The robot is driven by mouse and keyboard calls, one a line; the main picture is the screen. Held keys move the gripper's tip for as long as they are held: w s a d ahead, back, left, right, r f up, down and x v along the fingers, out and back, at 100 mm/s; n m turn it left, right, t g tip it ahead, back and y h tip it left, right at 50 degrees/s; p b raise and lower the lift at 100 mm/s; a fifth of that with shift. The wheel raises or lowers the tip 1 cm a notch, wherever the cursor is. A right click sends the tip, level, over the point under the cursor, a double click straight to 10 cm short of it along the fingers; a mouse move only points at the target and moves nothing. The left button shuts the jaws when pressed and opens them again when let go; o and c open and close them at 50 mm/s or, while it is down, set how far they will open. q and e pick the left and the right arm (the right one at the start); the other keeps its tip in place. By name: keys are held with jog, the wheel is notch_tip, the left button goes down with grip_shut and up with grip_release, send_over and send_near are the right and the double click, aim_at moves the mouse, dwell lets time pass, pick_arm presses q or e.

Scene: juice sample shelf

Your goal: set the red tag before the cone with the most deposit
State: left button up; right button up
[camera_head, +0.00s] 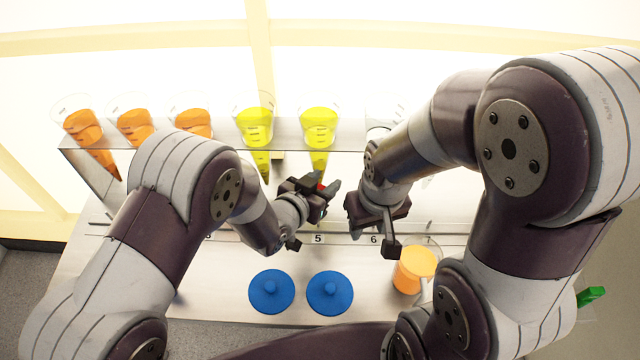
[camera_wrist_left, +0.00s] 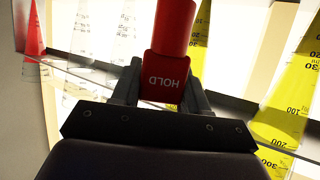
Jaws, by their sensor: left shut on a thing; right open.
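My left gripper (camera_head: 326,190) is shut on the red tag (camera_head: 320,187), held above the bench in front of the yellow cones. In the left wrist view the tag (camera_wrist_left: 170,68) reads "HOLD". A row of cones hangs in the rack: several orange ones, such as the leftmost (camera_head: 83,127), and two yellow ones (camera_head: 254,125) (camera_head: 318,124). A clear cone (camera_head: 383,112) is partly behind my right arm. The left wrist view also shows clear cones (camera_wrist_left: 88,35) and a red cone (camera_wrist_left: 31,30). Deposit levels are hard to tell. My right gripper (camera_head: 372,222) is open and empty.
Numbers run along a strip on the bench, with 5 (camera_head: 318,239) just below my left gripper. Two blue round knobbed lids (camera_head: 271,291) (camera_head: 330,292) and an orange-filled jar (camera_head: 415,270) stand nearer me. My right arm hides the rack's right end.

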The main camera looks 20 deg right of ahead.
pick_arm(q)
notch_tip(320, 180, down, 4)
jog(key=b, duration=0.3)
jog(key=shift+f+b, duration=1.7)
jog(key=shift+f, duration=0.3)
dwell(0.8)
jog(key=o, duration=1.1)
